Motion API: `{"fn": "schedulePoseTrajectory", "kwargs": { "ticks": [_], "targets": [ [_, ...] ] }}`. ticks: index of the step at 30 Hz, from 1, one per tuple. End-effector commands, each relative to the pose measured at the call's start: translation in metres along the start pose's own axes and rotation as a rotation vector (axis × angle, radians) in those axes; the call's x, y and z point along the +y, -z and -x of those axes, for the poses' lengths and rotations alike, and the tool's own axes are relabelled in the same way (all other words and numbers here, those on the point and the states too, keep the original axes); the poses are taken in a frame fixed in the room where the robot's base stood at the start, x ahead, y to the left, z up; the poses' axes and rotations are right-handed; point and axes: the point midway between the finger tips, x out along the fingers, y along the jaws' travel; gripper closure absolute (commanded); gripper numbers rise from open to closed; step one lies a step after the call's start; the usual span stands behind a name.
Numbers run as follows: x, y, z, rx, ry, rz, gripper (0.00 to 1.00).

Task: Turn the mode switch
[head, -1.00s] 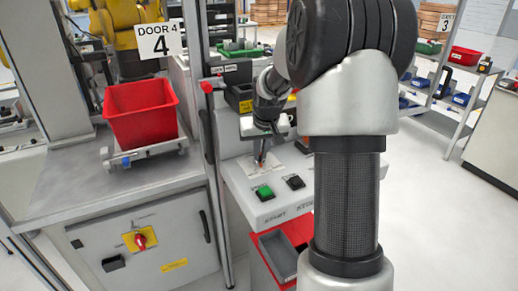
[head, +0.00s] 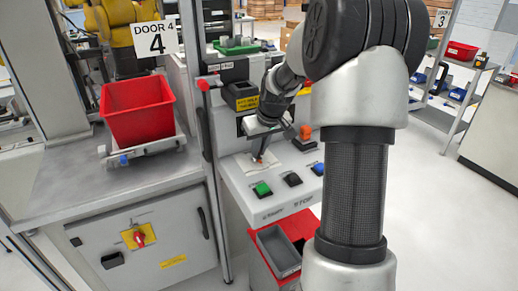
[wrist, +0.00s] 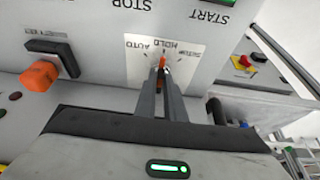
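The mode switch (wrist: 162,61) is a small orange-red knob on a white plate (wrist: 140,66) marked AUTO, HOLD and Setup. It points roughly toward HOLD in the wrist view. My gripper (wrist: 161,80) has its two thin dark fingers close together, one on each side of the knob, and appears shut on it. In the head view my gripper (head: 258,160) points down at the same plate on the sloped console (head: 230,182). The fingers hide most of the knob there.
A green START button (head: 262,189), a black STOP button (head: 292,179) and a blue button (head: 318,169) line the console front. An orange switch (head: 305,132) stands behind. A red bin (head: 137,110) sits on the left bench. A grey tray (head: 279,251) lies below.

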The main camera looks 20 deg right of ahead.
Motion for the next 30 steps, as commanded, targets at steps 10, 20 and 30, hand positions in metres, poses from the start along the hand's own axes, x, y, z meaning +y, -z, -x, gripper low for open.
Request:
{"fn": "schedulePoseTrajectory", "kwargs": {
  "ticks": [10, 20, 30],
  "targets": [
    [0.0, 0.0, 0.0, 0.001, -0.001, 0.0, 0.72],
    [0.001, 0.001, 0.034, 0.004, -0.004, -0.001, 0.72],
    [0.001, 0.001, 0.118, 0.005, -0.005, 0.0, 0.72]
  ]
}}
